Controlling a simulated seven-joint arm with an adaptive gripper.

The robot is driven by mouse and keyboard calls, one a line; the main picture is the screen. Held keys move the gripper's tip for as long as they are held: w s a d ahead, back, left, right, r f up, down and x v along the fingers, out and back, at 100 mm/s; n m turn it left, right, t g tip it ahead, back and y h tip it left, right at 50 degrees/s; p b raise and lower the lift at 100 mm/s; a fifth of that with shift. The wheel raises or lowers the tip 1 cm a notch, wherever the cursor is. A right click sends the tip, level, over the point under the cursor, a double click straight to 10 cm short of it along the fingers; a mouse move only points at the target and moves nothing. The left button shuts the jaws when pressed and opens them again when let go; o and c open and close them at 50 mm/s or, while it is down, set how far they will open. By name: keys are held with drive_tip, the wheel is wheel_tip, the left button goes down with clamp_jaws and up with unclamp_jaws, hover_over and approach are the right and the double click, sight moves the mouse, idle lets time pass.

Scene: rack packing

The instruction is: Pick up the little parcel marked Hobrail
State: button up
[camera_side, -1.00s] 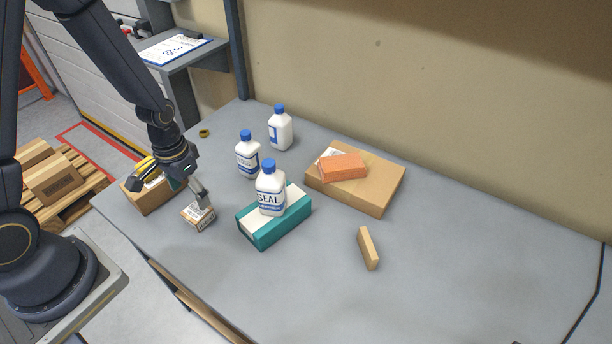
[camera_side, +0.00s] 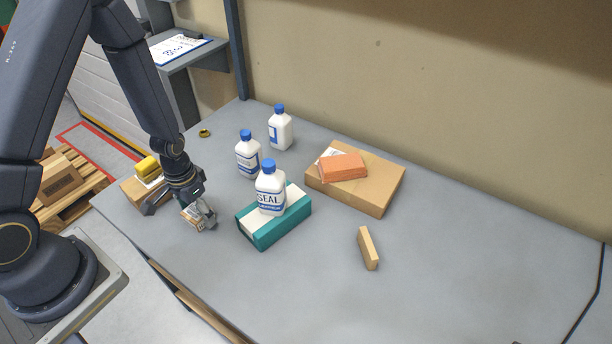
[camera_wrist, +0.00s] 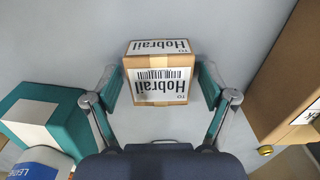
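The little parcel marked Hobrail (camera_wrist: 159,72) is a small brown carton with white labels and a barcode, seen upside down in the wrist view. In the side view the parcel (camera_side: 193,215) stands on the grey table near its left front edge, partly hidden by my gripper. My gripper (camera_wrist: 160,90) is open, with one teal-padded finger on each side of the parcel. Narrow gaps seem to show between the pads and the parcel's sides. In the side view my gripper (camera_side: 180,212) is low, around the parcel.
A teal box (camera_side: 262,236) with a white bottle marked SEAL (camera_side: 271,190) stands close to the right. A larger carton (camera_side: 140,195) with a yellow item (camera_side: 147,166) is close on the left. Two more bottles stand behind. The table's right half is mostly clear.

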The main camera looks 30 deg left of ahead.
drive_tip(key=c, duration=1)
drive_tip(key=shift+c, duration=0.2)
